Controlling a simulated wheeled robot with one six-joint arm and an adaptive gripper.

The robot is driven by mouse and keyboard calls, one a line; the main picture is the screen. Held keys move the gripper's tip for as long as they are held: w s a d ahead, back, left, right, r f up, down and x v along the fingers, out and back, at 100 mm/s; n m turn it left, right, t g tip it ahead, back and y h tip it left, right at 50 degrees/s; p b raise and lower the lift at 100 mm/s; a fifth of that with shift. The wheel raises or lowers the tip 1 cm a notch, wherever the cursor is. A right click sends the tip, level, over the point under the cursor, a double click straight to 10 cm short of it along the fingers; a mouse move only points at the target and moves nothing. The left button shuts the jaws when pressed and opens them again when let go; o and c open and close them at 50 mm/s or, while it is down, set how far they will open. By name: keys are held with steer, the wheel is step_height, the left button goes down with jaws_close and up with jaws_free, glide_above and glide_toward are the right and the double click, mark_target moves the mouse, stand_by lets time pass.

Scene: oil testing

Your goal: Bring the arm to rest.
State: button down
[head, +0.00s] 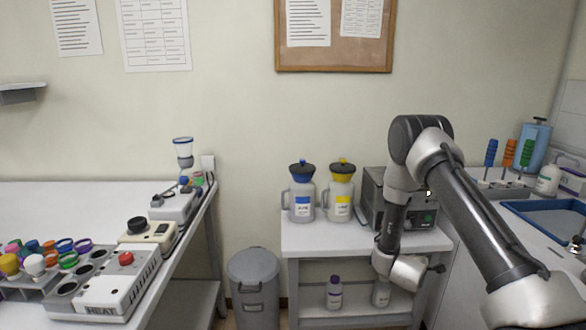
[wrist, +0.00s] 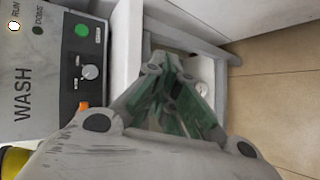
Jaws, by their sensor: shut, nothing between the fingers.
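My arm (head: 480,220) reaches in from the right of the head view, rises to a bent elbow, and its forearm hangs down in front of the small shelf table. Its wrist (head: 405,272) is near the table's front right, and the fingers cannot be made out there. In the wrist view my gripper (wrist: 165,72) is shut, with its dark green-grey fingers close together and nothing held. It points past the side of the grey WASH machine (wrist: 45,70), apart from it as far as I can tell.
The shelf table (head: 310,238) holds a blue-lidded jug (head: 301,195), a yellow-lidded jug (head: 340,195) and the machine. Bottles stand on its lower shelf. A grey bin (head: 254,285) is to its left. A left bench (head: 80,205) carries a heater (head: 110,285). A blue tray (head: 548,218) lies right.

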steer(key=s+a+f+m+g+y, duration=0.2)
steer(key=s+a+m+g+y, duration=0.35)
steer(key=s+a, duration=0.3)
steer(key=s+a+r+m+g+y, duration=0.2)
steer(key=s+a+r+m+y, duration=0.15)
steer(key=r, duration=0.45)
steer(key=s+d+r+m, duration=0.1)
steer(key=s+r, duration=0.7)
steer(key=r, duration=0.3)
steer(key=s+d+r+t+h, duration=0.1)
steer(key=s+r, duration=0.7)
steer(key=r, duration=0.3)
steer(key=s+d+r+m+t, duration=0.1)
steer(key=s+d+r, duration=0.1)
steer(key=s+r, duration=0.7)
step_height(320, 180, up, 3)
steer(key=shift+r+m, duration=0.1)
steer(key=shift+m, duration=0.2)
